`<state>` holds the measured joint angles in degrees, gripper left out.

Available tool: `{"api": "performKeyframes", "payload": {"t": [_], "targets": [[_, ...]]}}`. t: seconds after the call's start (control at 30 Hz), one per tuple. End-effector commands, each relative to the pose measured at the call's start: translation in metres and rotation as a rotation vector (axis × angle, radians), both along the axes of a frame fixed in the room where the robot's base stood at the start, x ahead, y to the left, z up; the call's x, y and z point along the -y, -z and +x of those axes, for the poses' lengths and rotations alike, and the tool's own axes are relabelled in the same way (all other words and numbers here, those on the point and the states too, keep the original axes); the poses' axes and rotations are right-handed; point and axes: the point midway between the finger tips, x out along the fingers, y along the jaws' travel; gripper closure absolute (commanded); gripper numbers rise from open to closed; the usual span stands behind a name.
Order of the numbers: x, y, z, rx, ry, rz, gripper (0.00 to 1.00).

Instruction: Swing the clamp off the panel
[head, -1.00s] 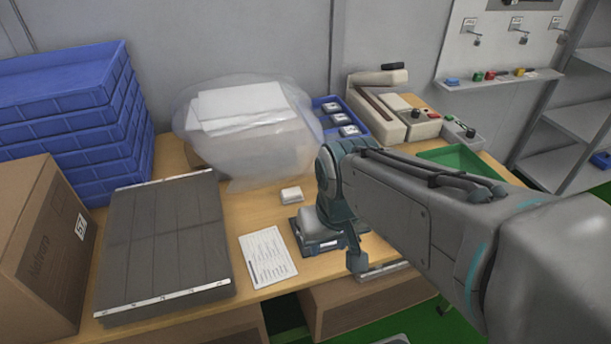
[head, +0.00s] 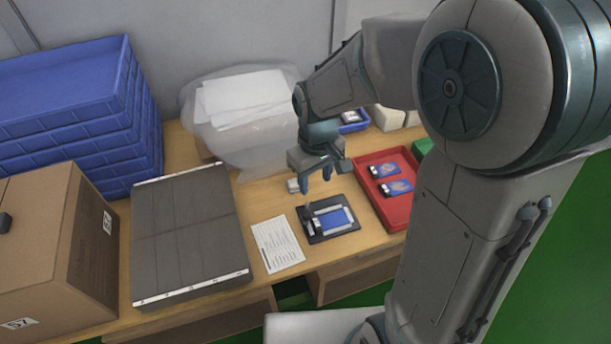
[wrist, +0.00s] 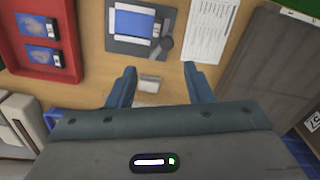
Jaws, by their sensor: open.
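A blue panel (head: 334,220) lies in a dark fixture plate (head: 350,236) on the table; it also shows at the top of the wrist view (wrist: 134,22). The clamp (head: 308,214) is a dark, knobbed piece at the panel's left end in the head view. In the wrist view the clamp (wrist: 161,46) is at the panel's lower right corner; whether it presses on the panel I cannot tell. My gripper (head: 316,183) is open and empty, above the table just behind the fixture. Its two fingers (wrist: 158,70) point toward the clamp side in the wrist view.
A small white block (head: 293,185) sits behind the fixture. A printed sheet (head: 277,244) lies left of it, then a grey slatted panel (head: 188,235). A red tray (head: 372,157) with blue cards stands right. A bagged box (head: 240,120) is behind.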

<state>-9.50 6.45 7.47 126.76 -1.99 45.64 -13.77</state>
Motion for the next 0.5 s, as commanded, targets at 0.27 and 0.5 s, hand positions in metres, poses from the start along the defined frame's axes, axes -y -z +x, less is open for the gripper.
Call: {"api": "performKeyframes", "payload": {"t": [0.27,0.5], "targets": [[-0.019,0.006,0.011,-0.026,-0.077,0.002,0.53],[-0.019,0.043,0.010,-0.030,-0.078,0.001,0.53]]}}
